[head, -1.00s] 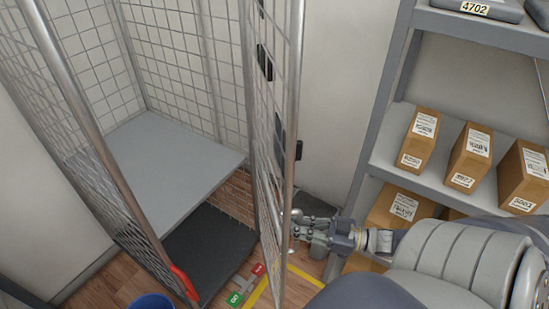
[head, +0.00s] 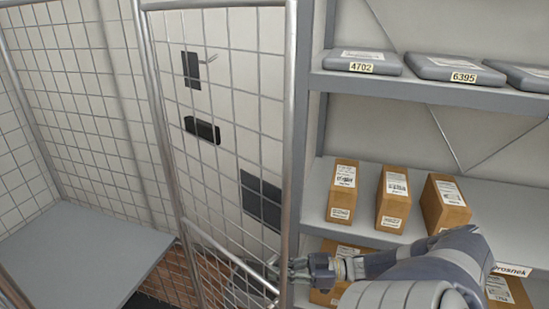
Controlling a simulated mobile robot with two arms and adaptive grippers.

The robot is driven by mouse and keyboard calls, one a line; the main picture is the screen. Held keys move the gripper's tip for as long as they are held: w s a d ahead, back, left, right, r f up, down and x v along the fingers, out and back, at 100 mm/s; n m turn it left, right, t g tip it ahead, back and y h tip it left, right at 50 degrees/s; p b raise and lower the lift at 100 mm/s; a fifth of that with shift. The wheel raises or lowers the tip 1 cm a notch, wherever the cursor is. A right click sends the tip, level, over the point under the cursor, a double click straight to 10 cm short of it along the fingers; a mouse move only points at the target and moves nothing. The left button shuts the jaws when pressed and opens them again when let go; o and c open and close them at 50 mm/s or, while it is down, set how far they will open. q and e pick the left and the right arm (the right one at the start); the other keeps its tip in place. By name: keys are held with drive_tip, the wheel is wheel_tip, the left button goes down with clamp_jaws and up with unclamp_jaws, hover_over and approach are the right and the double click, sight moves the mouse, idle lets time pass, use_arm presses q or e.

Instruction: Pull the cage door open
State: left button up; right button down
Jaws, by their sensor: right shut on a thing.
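The cage door (head: 222,140) is a grey wire-mesh panel in a tubular frame, standing in the middle of the head view with its face toward me. My right gripper (head: 276,270) is low at the door's right-hand upright and is shut on the door there. The mesh and upright partly hide its fingers, so the exact grip point is unclear. The cage (head: 104,100) is on the left, with mesh walls and a grey inner shelf (head: 85,255); its front on the door side stands open. My left gripper is not in view.
A grey rack (head: 420,97) stands right of the door, close to my right arm. It bears several brown boxes (head: 393,200) and grey flat parcels (head: 362,63). Dark fittings (head: 203,130) show on the wall through the mesh.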

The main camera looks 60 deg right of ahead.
drive_tip(key=shift+s+a+f, duration=0.1)
drive_tip(key=shift+s+f, duration=0.25)
drive_tip(key=c, duration=1.8)
unclamp_jaws()
drive_tip(key=shift+o, duration=1)
drive_tip(key=shift+s+r, duration=0.2)
drive_tip(key=shift+s, duration=0.05)
drive_tip(key=shift+w, duration=0.15)
drive_tip(key=shift+d, duration=0.2)
drive_tip(key=v, duration=1.2)
drive_tip(key=shift+r, duration=0.1)
